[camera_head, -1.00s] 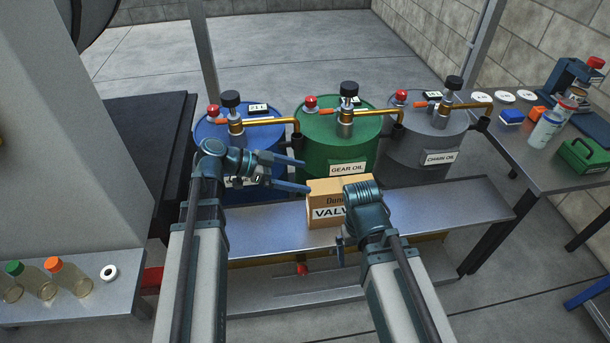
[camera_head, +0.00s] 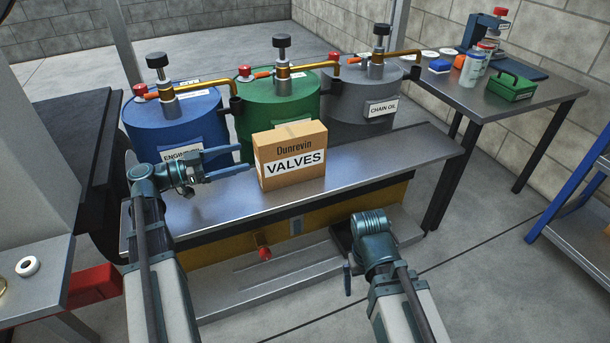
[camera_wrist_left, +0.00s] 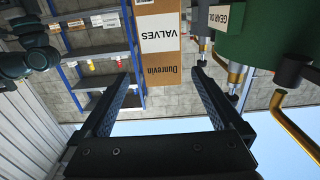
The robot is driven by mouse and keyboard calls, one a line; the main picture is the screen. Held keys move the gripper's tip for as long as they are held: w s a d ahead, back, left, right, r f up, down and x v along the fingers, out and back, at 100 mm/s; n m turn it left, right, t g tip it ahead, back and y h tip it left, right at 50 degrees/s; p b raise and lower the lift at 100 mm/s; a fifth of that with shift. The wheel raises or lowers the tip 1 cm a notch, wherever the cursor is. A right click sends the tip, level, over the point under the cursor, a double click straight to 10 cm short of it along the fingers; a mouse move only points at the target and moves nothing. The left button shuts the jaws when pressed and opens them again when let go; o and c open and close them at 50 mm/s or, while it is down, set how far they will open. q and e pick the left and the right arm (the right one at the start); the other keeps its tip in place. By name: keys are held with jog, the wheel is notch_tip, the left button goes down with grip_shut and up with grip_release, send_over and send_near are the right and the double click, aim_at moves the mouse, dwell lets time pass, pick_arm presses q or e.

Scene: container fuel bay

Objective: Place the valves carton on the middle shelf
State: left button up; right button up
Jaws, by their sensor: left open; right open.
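The valves carton (camera_head: 290,158) is a brown box with a white VALVES label, standing upright on the metal bench in front of the drums. It also shows in the left wrist view (camera_wrist_left: 158,40), upside down, beyond the finger gap. My left gripper (camera_head: 244,160) is open and empty, just left of the carton, its fingers pointing toward it. My right gripper (camera_head: 349,272) is open and empty, low in front of the bench, right of the carton; its fingers are partly hidden. A blue-framed shelf rack (camera_head: 572,232) shows partly at the right edge and in the left wrist view (camera_wrist_left: 92,50).
Blue (camera_head: 178,122), green (camera_head: 275,105) and grey (camera_head: 350,98) oil drums with brass taps stand behind the bench (camera_head: 390,155). A side table (camera_head: 470,100) at the back right holds bottles and a green box (camera_head: 512,87). Floor between bench and rack is clear.

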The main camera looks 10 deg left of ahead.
aim_at(256, 153)
pick_arm(q)
jog(key=shift+w+d, duration=0.1)
jog(key=x, duration=0.7)
jog(key=shift+w+d, duration=0.4)
jog(key=shift+d, duration=0.2)
jog(key=x, duration=0.5)
jog(key=shift+w+f, duration=0.15)
jog(key=shift+c, duration=0.3)
grip_shut()
